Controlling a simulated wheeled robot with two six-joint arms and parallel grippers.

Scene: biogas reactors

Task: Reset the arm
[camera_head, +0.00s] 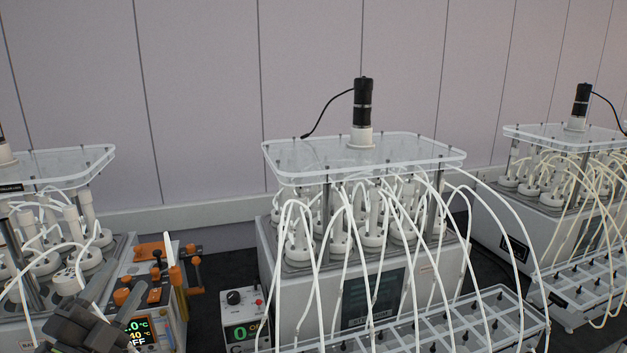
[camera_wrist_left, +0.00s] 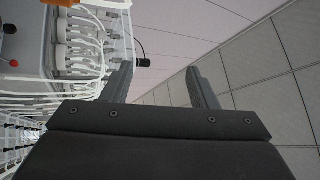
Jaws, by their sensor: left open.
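My left gripper (camera_head: 108,305) shows dark grey at the lower left of the head view, in front of the left reactor. In the left wrist view its two fingers (camera_wrist_left: 160,82) stand wide apart with nothing between them. The wall and the floor tiles or panels show behind the gap. My left arm beyond the gripper is cut off by the picture edge. My right gripper is in neither view.
A reactor unit (camera_head: 365,285) with a clear top plate, black motor and many white tubes stands in the middle. Similar reactors stand at left (camera_head: 60,250) and right (camera_head: 570,170). A small control box (camera_head: 243,318) and orange-knobbed device (camera_head: 160,285) sit between.

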